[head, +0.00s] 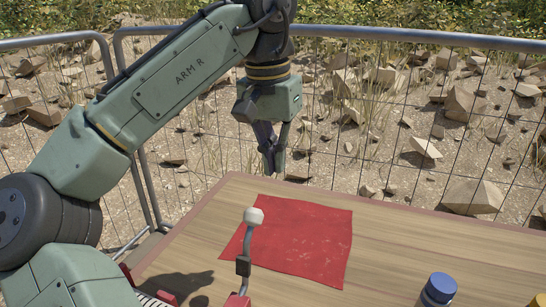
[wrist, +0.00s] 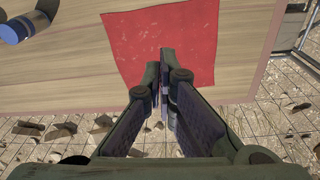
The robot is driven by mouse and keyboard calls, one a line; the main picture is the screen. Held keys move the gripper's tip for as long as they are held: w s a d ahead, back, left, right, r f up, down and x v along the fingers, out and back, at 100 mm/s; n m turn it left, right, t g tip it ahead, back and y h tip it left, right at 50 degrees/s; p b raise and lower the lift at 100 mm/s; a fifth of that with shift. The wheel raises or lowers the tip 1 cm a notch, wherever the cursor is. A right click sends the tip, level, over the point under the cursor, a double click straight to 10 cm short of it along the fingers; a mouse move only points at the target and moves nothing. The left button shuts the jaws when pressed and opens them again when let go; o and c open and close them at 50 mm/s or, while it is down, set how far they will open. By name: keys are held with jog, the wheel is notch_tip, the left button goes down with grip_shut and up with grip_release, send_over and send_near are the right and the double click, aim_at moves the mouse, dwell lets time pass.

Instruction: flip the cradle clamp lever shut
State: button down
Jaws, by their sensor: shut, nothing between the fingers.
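A lever with a white ball knob (head: 253,216) stands upright at the lower middle of the head view, and I take it to be the clamp lever. Its bent grey rod runs down through a dark block to a red base (head: 237,300), cut off by the bottom edge. My gripper (head: 270,167) points down beyond the table's far edge, well apart from the lever. Its fingers are together and empty. In the wrist view my gripper (wrist: 164,58) shows over the red cloth's edge, and the lever is not seen there.
A red cloth (head: 310,235) lies flat on the wooden table (head: 440,235). A blue-capped cylinder (head: 437,290) stands at the lower right; a blue cylinder also shows in the wrist view (wrist: 14,28). A metal fence (head: 400,35) and rubble lie beyond the table.

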notch_tip(320, 180, down, 6)
jog(key=s+a, duration=0.1)
jog(key=s, duration=0.1)
jog(key=shift+s+a+p, duration=0.15)
jog(key=shift+s+p, duration=0.2)
jog(key=shift+p, duration=0.05)
jog(key=shift+r, duration=0.1)
jog(key=shift+s+b, duration=0.1)
jog(key=shift+b, duration=0.2)
jog(key=shift+s+a+r+t+h+b, duration=0.2)
jog(key=shift+s+r+t+h+b, duration=0.2)
jog(key=shift+t, duration=0.3)
jog(key=shift+f, duration=0.1)
